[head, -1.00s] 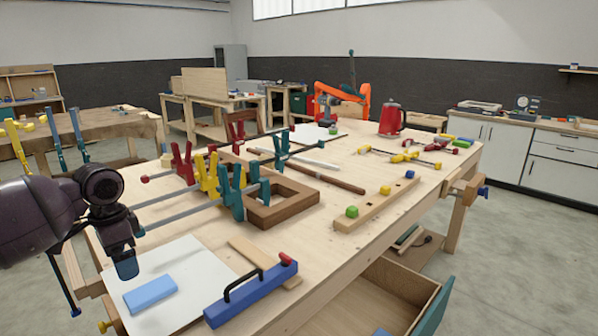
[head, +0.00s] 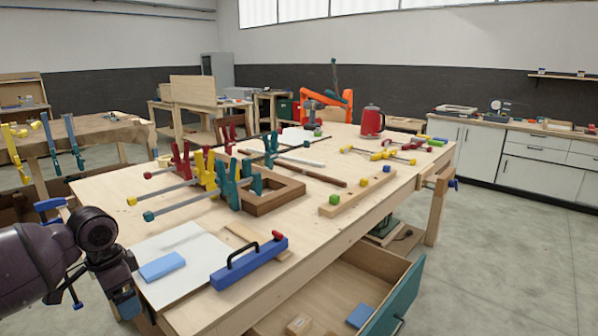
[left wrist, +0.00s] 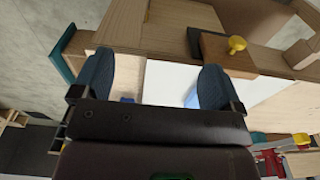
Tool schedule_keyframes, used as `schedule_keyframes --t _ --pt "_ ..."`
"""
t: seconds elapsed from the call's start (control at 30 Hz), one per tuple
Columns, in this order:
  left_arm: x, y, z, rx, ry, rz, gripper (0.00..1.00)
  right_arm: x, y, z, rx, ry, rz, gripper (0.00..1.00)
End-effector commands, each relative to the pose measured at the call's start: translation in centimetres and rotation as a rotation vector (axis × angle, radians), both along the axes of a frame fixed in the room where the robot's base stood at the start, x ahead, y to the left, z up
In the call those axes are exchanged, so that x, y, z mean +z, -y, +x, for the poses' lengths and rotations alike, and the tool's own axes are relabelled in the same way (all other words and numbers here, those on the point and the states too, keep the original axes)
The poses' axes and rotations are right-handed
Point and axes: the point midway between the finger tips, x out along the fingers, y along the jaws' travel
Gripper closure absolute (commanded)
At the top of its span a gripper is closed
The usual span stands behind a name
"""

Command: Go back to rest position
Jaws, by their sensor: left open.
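My left gripper (head: 127,305) hangs at the lower left in the head view, beside the near left corner of the workbench (head: 200,313). In the left wrist view its two blue-grey fingers (left wrist: 155,85) are apart with nothing gripped between them. Part of a white sheet (left wrist: 167,82) and a light blue block (left wrist: 191,97) show beyond the fingers. In the head view the light blue block (head: 162,266) lies on the white sheet (head: 190,245). My right gripper is not in view.
A blue bar with a black handle (head: 248,264) lies at the bench's near edge. Several clamps (head: 200,170) and a wooden frame (head: 274,195) stand behind it. An open drawer (head: 345,285) juts out at the front right. Floor at the right is clear.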

Motion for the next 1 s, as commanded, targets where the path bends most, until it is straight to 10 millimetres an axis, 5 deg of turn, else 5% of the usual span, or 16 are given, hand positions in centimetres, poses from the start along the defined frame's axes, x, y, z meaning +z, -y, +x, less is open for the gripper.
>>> schedule_keyframes --t 0.5,0.7,1.0 --pt "-16.9 9.0 -6.5 0.070 0.247 -0.242 0.08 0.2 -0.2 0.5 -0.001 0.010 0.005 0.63" --pt "-21.0 11.5 -10.6 0.166 0.378 -0.332 0.08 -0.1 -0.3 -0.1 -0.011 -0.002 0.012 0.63" --pt "-24.2 12.7 -17.4 0.356 0.585 -0.390 0.08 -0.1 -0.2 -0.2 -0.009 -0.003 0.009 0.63"
